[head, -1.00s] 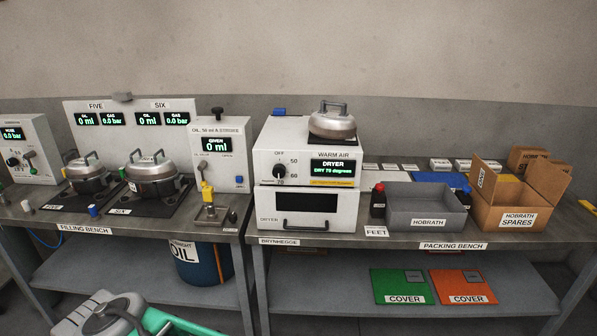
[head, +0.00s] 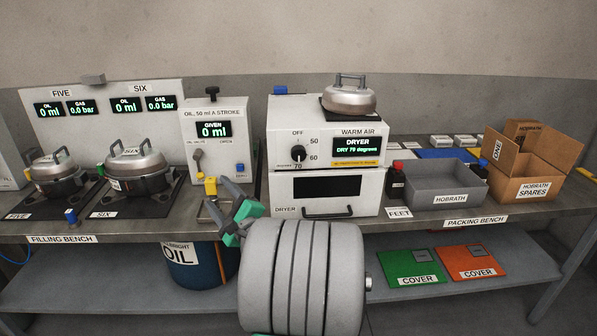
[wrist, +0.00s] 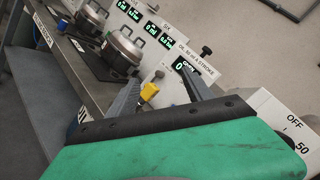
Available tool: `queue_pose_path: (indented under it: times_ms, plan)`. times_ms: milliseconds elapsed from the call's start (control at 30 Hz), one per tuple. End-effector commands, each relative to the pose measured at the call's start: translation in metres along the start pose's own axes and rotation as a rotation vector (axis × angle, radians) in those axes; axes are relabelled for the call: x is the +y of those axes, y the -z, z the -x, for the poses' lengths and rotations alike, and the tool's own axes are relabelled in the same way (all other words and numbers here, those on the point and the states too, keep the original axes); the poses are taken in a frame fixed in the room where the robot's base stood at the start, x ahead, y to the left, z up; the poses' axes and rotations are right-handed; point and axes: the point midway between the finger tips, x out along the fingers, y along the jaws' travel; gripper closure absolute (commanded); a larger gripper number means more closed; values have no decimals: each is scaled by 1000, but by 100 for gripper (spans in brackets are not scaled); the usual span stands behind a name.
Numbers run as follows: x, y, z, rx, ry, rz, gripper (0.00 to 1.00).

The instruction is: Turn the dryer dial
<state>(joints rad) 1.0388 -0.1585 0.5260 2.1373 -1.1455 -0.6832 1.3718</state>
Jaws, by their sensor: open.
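The dryer (head: 362,122) is a white box on the bench with a black dial (head: 298,154) on its front. OFF, 50, 60 and 70 are marked around the dial; its pointer appears to be on the lower side, near 70. The lit dryer display (head: 358,146) shows a DRY reading in degrees, its last digit unclear. My gripper (head: 222,198) is open and empty, left of and below the dial, apart from it, in front of the oil pump. In the wrist view the open fingers (wrist: 158,92) point toward the pump; the dryer's corner shows at right.
A metal pot (head: 349,98) stands on top of the dryer. The oil pump (head: 218,135) with a yellow part (head: 210,186) is left of it. Two more pots stand on the filling bench. A grey tray (head: 438,185) and cardboard box (head: 530,170) are at right.

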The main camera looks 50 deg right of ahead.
Motion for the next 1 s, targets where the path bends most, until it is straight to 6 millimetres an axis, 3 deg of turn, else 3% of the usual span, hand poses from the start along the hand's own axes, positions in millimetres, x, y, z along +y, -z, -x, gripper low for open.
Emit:
queue_pose_path:
  times_ms: [33,100,233,367,633,800,1000]
  plan:
    - [-36,48,20,53,173,-185,40]
    - [-80,86,49,74,373,-386,40]
    - [-120,124,87,72,578,-574,40]
    - [-135,130,87,66,617,-614,40]
    - [-163,138,44,65,612,-609,40]
    - [-168,144,30,66,612,-607,40]
    - [-167,146,30,66,612,-607,40]
